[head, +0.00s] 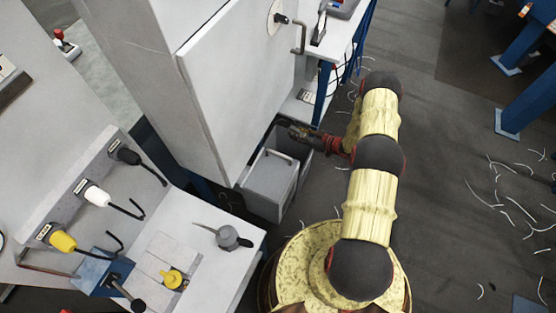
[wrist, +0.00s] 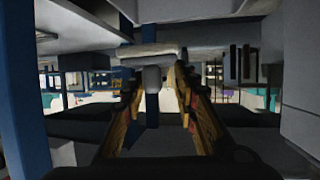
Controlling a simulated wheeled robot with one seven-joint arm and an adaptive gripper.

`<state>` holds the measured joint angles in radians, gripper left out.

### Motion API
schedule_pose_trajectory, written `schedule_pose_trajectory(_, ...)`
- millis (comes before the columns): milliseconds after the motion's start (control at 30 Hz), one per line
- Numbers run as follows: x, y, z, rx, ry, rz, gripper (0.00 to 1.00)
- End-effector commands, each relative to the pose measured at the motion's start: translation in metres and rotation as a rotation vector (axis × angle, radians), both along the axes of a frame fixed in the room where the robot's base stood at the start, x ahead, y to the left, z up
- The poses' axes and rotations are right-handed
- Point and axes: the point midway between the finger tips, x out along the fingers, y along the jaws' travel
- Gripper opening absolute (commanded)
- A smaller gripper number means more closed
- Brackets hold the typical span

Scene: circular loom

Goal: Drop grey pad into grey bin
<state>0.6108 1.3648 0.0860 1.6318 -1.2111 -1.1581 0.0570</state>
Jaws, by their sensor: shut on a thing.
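My gripper (head: 292,130) reaches in from the right, beside the lower part of the tall white cabinet. In the wrist view my gripper (wrist: 154,82) has its two fingers on either side of a small grey block, which I take to be the grey pad (wrist: 152,77). Its far end is hard to make out. The pad cannot be made out clearly in the head view.
The white cabinet (head: 235,85) rises close beside the bin. A blue-legged table (head: 345,45) is behind. The floor at right has scattered white threads (head: 515,200).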

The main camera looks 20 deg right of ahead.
Motion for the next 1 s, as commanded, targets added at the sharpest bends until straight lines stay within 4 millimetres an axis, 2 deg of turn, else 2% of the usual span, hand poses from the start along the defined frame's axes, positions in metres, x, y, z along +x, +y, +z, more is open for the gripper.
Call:
schedule_pose_trajectory(133, -0.009, 0.016, 0.005, 0.002, 0.003, 0.057, 0.03)
schedule_pose_trajectory(300, -0.01, 0.021, 0.006, 0.002, 0.002, 0.075, 0.03)
schedule_pose_trajectory(700, -0.01, 0.021, -0.037, 0.003, 0.003, 0.072, 0.03)
schedule_pose_trajectory(1000, -0.01, 0.021, -0.05, 0.001, 0.002, 0.071, 0.03)
